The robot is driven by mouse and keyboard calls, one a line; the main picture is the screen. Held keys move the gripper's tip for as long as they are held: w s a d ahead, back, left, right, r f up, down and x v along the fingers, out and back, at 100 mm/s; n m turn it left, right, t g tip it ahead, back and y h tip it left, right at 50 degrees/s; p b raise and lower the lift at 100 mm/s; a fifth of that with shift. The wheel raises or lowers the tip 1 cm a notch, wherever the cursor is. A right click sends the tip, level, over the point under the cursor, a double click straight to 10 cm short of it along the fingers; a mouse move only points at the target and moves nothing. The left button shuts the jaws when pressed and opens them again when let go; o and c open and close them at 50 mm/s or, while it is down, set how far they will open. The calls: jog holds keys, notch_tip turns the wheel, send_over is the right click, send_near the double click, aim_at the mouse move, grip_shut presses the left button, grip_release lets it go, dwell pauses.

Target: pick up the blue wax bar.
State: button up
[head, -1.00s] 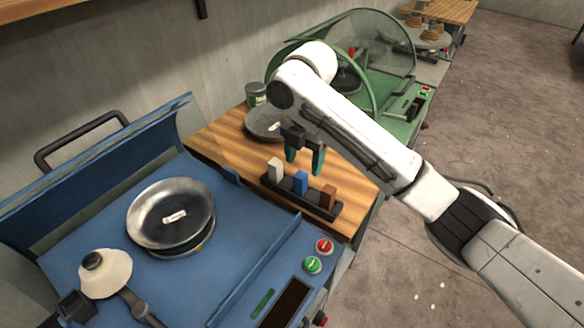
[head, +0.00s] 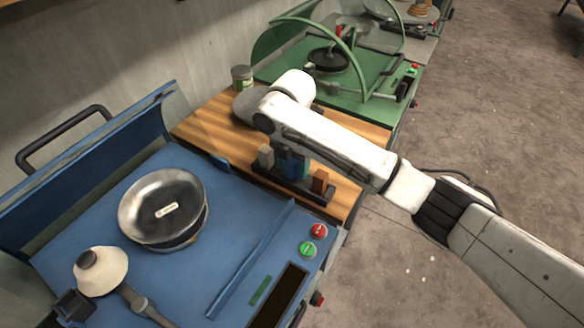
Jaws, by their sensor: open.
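The blue wax bar (head: 291,169) stands upright in a black holder (head: 284,186) on the wooden table, between a white bar (head: 265,156) and a brown bar (head: 320,180). My gripper (head: 295,172) points down at the blue bar, with its dark teal fingers open. The fingers overlap the blue bar in the picture and hide part of it. I cannot tell whether they touch it.
The neighbouring bars stand close on both sides. A blue machine with a metal pan (head: 162,208) is at the left. A green machine (head: 345,75) with a clear hood is behind. A small can (head: 242,77) stands at the wooden table's back.

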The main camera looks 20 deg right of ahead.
jog(key=shift+f, duration=0.6)
jog(key=c, duration=1.1)
jog(key=shift+r, duration=0.1)
